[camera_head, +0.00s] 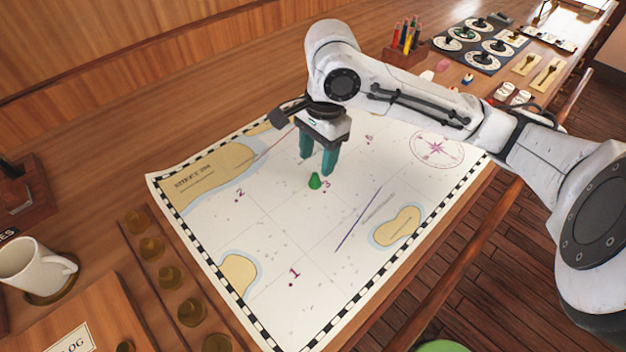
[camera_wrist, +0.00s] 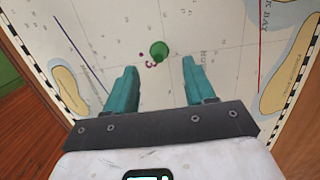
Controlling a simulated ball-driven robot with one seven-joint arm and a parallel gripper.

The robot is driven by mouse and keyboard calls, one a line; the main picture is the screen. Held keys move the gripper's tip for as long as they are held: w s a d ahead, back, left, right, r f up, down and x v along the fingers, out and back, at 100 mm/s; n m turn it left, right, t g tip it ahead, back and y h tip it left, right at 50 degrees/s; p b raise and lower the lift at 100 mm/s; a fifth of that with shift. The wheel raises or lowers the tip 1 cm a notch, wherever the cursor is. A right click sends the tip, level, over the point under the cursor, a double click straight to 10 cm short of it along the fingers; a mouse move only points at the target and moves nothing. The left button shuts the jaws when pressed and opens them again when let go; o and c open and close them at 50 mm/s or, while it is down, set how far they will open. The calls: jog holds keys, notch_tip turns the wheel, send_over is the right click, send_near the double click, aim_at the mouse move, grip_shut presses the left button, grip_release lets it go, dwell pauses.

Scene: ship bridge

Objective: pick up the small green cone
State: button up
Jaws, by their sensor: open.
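The small green cone (camera_head: 315,181) stands upright on the chart (camera_head: 290,230), right beside the printed number 3. My gripper (camera_head: 319,165) is just above and behind it in the head view, with teal fingers pointing down, apart and empty. In the wrist view the cone (camera_wrist: 159,51) shows from above, ahead of the gap between the fingertips (camera_wrist: 160,75) and nearer the middle than either finger. I see no contact between the fingers and the cone.
A row of brass weights (camera_head: 162,265) lies along the chart's left side, near a white mug (camera_head: 36,268). A pen holder (camera_head: 404,50) and dark instrument panel (camera_head: 480,45) stand at the back right. The chart around the cone is clear.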

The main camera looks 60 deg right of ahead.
aim_at(315, 174)
jog(key=shift+a+f, duration=0.2)
jog(key=shift+f, duration=1.15)
jog(key=shift+a+f, duration=0.2)
jog(key=shift+f, duration=1.1)
grip_shut()
